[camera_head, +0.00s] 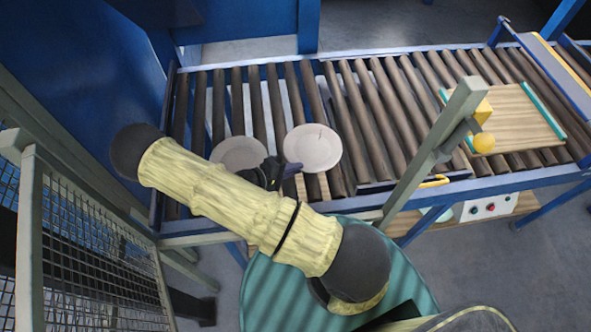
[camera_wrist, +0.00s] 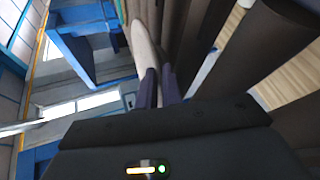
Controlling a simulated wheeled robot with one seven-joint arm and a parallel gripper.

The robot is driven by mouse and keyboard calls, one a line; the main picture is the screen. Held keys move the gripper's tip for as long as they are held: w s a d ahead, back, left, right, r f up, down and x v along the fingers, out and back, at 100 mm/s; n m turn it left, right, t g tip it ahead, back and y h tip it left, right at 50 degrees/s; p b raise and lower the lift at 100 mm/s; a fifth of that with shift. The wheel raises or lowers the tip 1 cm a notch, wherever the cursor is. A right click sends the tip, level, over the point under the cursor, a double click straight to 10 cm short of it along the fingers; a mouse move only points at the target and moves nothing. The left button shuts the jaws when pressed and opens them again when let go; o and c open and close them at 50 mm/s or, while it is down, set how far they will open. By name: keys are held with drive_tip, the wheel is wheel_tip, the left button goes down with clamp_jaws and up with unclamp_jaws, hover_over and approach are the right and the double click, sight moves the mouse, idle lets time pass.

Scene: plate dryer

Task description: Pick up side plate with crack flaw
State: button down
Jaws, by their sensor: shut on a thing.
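A pale round plate (camera_head: 313,150) with a dark crack-like mark near its upper edge is over the conveyor rollers. My gripper (camera_head: 291,169) is shut on this plate's lower left rim. In the wrist view, the plate (camera_wrist: 143,45) shows nearly edge-on between the two dark purple fingers of my gripper (camera_wrist: 158,76). The head view does not clearly show how far the plate is above the rollers. A second pale plate (camera_head: 238,152) lies on the rollers to the left, partly hidden by my arm and gripper. I see no flaw on its visible part.
The roller conveyor (camera_head: 372,110) runs across the scene with blue side rails. A grey post (camera_head: 430,150) stands before the conveyor. A mesh fence (camera_head: 85,235) is at left.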

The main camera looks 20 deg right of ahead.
wheel_tip(320, 180, up, 8)
drive_tip(key=b, duration=0.1)
drive_tip(key=shift+d, duration=0.1)
idle(0.7)
